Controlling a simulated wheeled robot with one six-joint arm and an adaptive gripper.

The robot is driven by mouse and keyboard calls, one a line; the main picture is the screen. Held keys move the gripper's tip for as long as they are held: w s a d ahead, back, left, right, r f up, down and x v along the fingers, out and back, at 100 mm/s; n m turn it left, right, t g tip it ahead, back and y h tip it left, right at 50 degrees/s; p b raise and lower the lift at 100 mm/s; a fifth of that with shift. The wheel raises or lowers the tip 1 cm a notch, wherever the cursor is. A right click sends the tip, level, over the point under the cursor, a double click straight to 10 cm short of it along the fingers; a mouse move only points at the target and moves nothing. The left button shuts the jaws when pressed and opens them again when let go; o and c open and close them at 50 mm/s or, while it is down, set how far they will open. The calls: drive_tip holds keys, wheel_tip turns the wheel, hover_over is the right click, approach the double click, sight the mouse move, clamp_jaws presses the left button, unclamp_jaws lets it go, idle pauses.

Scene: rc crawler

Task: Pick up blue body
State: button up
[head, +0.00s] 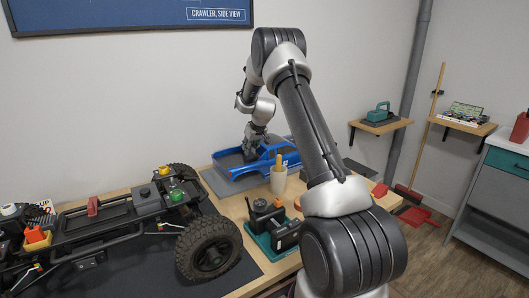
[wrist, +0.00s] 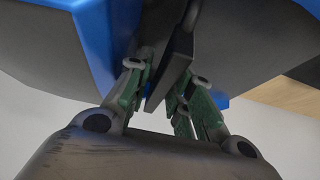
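The blue body (head: 257,168) is a truck-shaped shell with a dark grey inside, at the far side of the bench in the head view. A grey mat (head: 215,184) shows beneath it. My gripper (head: 250,150) reaches down into the shell, and the arm hides part of it. In the wrist view the blue and grey shell (wrist: 95,40) fills the top. My gripper's fingers (wrist: 160,75) are drawn close together around a thin part of the shell. The exact contact is partly hidden.
A crawler chassis (head: 130,215) with big tyres stands on a dark mat at the left. A cup with a tool (head: 279,180) stands close in front of the body. A green tray with dark parts (head: 272,228) lies nearer. The wall is close behind.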

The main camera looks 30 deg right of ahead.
idle(0.3)
clamp_jaws()
